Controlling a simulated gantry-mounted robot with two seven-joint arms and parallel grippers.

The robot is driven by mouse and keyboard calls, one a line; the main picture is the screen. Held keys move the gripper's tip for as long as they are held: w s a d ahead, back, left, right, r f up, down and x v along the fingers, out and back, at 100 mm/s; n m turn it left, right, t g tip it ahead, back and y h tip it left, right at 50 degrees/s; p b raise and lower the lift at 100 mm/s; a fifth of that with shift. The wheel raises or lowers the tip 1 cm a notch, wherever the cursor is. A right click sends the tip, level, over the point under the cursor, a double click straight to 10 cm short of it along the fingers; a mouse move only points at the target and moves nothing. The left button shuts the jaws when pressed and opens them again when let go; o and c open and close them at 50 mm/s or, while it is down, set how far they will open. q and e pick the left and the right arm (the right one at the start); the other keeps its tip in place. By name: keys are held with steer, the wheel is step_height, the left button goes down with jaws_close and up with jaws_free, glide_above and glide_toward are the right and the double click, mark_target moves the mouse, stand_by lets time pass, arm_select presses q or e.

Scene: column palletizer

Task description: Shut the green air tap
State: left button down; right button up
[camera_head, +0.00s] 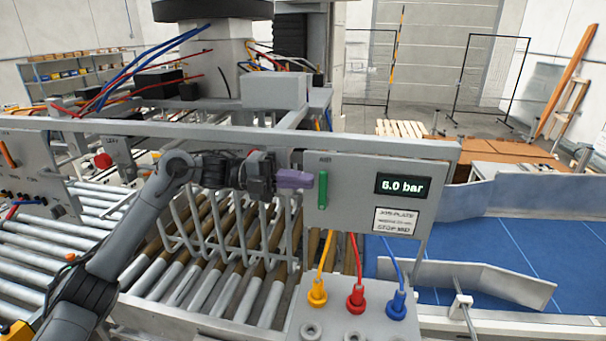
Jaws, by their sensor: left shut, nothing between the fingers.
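The green air tap (323,189) is a narrow green lever on a grey panel (350,222), below a small label. It stands upright. A display (403,186) on the same panel reads 6.0 bar. My left arm comes in from the lower left. My left gripper (308,180) is shut and empty, with purple fingers pointing right. Its tips are just left of the tap, near its upper half; I cannot tell whether they touch it. My right gripper is not in view.
Below the panel, yellow, red and blue hoses run into fittings on a grey block (340,318). A metal rack (225,225) stands over the rollers behind my left arm. A blue conveyor (530,245) lies at the right. A red button (103,160) is at the left.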

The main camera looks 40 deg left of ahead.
arm_select(q)
steer(key=shift+w+d, duration=0.2)
steer(key=shift+d, duration=0.15)
steer(key=shift+w+d+r+p, duration=0.35)
steer(key=shift+d+r, duration=0.1)
steer(key=shift+d, duration=0.25)
